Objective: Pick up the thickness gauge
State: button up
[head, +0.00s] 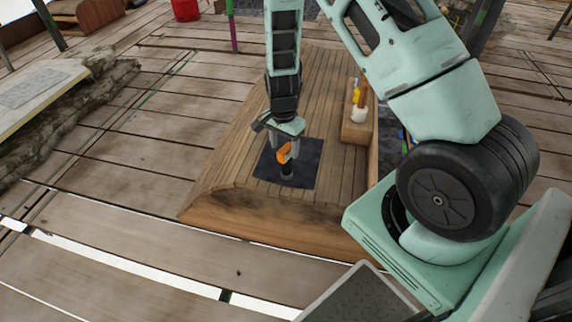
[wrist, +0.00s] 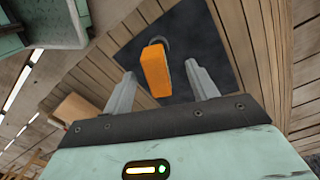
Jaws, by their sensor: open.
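The thickness gauge (wrist: 156,70) shows an orange body in the wrist view, with a dark round part at its far end. It stands over a dark square mat (wrist: 190,42) on a slatted wooden bench. My gripper (wrist: 162,80) is open, with one grey finger on each side of the orange body and a gap visible at each side. In the head view, the orange gauge (head: 284,152) shows just below my gripper (head: 285,147), over the dark mat (head: 303,166). Part of the gauge is hidden by the gripper in that view.
The wooden bench (head: 225,165) has free slats left of the mat. A wooden box (head: 356,126) with a white and yellow item (head: 358,112) stands to the right. A stone-edged slab (head: 40,85) lies at the far left. A red bucket (head: 185,10) stands at the back.

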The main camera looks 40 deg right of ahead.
aim_at(286, 158)
jog(key=f+b, duration=0.1)
jog(key=f, duration=0.1)
jog(key=f+b, duration=0.1)
jog(key=f, duration=0.2)
jog(key=shift+s+d+f, duration=0.15)
jog(key=shift+s+f, duration=0.05)
jog(key=shift+f, duration=0.1)
